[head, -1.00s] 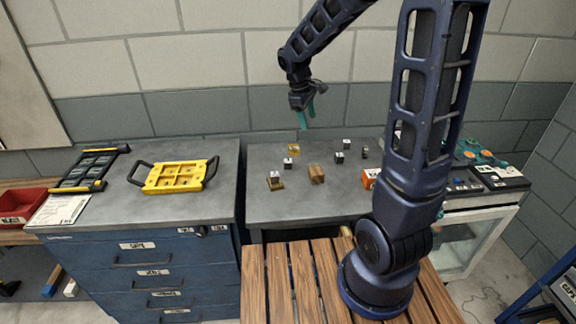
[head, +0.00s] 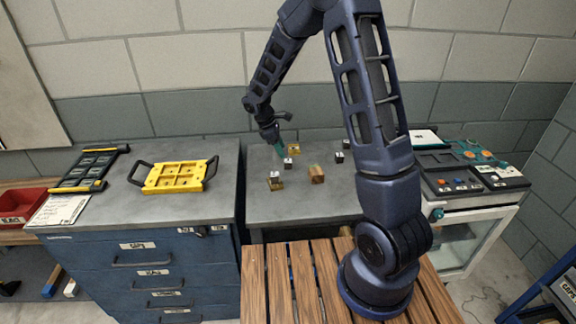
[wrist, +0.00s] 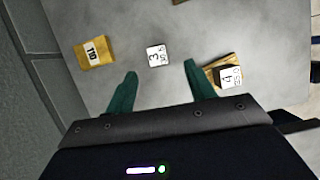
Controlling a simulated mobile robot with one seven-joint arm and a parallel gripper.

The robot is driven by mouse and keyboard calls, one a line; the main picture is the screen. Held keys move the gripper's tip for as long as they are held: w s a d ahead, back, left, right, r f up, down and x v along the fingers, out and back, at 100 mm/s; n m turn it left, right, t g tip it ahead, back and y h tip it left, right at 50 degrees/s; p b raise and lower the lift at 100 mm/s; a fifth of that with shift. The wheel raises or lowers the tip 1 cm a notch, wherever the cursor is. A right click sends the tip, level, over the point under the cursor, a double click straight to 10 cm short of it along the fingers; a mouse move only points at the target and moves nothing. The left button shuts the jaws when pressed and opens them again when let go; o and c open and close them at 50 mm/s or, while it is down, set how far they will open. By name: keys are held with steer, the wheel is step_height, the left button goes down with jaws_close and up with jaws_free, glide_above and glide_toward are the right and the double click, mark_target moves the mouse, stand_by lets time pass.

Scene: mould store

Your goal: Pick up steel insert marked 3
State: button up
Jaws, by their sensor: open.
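The steel insert marked 3 is a small pale block with a white top in the wrist view (wrist: 158,55); it also shows in the head view (head: 288,163). It rests on the grey bench top. My gripper (wrist: 160,72) is open, its two green fingers pointing down at the bench, one to each side of the insert's position in the wrist view. The insert appears just beyond the fingertips, with nothing held. In the head view my gripper (head: 281,152) is close above the insert, partly overlapping it.
A brass block marked 110 (wrist: 95,52) lies left of the insert in the wrist view. An insert marked 4 (wrist: 230,77) sits at a brass piece on the right. A wooden block (head: 316,174) and other small inserts (head: 339,157) stand to the right on the bench.

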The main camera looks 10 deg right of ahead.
mark_target(287, 161)
steer(key=shift+w+a+x, duration=0.1)
steer(key=shift+x, duration=1.85)
steer(key=shift+w+a+x, duration=0.15)
steer(key=shift+x, duration=1.8)
jaws_close()
